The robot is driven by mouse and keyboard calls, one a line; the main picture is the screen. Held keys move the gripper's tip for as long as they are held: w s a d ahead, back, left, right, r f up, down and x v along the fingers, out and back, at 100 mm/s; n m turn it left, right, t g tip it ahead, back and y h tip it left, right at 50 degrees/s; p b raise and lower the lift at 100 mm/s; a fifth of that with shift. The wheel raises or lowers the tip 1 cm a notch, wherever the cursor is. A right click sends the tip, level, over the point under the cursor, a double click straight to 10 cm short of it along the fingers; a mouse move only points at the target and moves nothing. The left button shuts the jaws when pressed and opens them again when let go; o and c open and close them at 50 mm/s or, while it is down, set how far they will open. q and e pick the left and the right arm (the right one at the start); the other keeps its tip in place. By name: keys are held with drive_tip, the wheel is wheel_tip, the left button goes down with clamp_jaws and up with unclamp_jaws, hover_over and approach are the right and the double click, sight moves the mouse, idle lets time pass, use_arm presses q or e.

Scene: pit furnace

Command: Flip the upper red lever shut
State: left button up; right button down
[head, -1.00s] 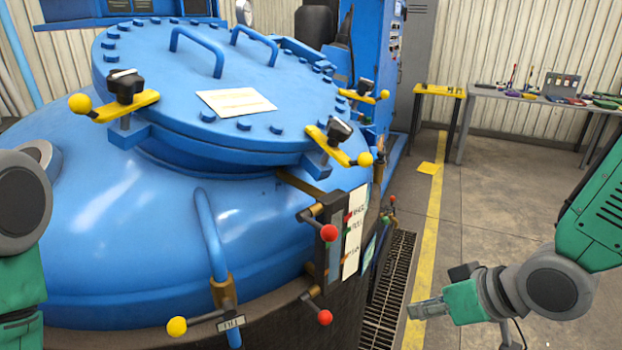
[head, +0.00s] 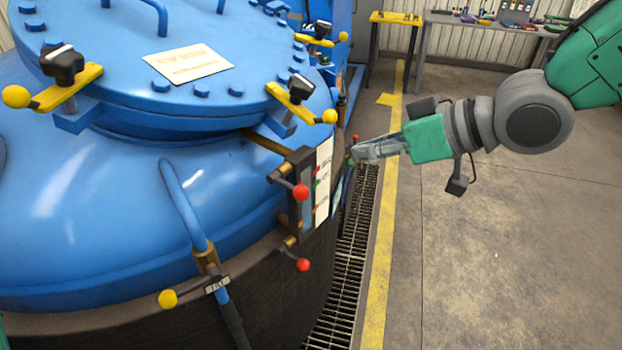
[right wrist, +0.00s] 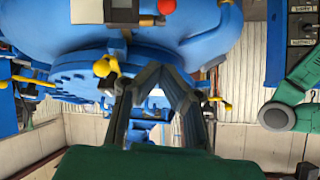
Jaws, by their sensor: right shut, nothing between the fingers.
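The upper red lever (head: 301,191) has a round red knob and sticks out from the dark panel on the side of the blue furnace (head: 120,220). A lower red lever (head: 303,265) sits below it on the same panel. My right gripper (head: 357,151) is shut and empty. In the picture it lies above and to the right of the upper lever, apart from it. My right gripper's fingers also show in the right wrist view (right wrist: 168,72). A red knob shows at the top of that view, and I cannot tell which lever it belongs to. My left gripper is out of view.
The blue lid carries yellow clamp handles (head: 300,101) that jut out above the levers. A yellow-knobbed lever (head: 190,292) stands lower left. Floor right of the grating (head: 340,290) is clear. A tool table (head: 480,25) stands far back.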

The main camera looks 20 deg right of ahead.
approach(291, 185)
drive_tip(key=w+a+r, duration=0.1)
drive_tip(key=w, duration=0.2)
drive_tip(key=f, duration=0.1)
drive_tip(key=a+f, duration=0.2)
drive_tip(key=shift+w+f+b, duration=0.1)
drive_tip(key=shift+f+b, duration=0.25)
drive_tip(key=shift+d, duration=0.2)
drive_tip(key=shift+d, duration=0.1)
drive_tip(key=shift+f, duration=0.1)
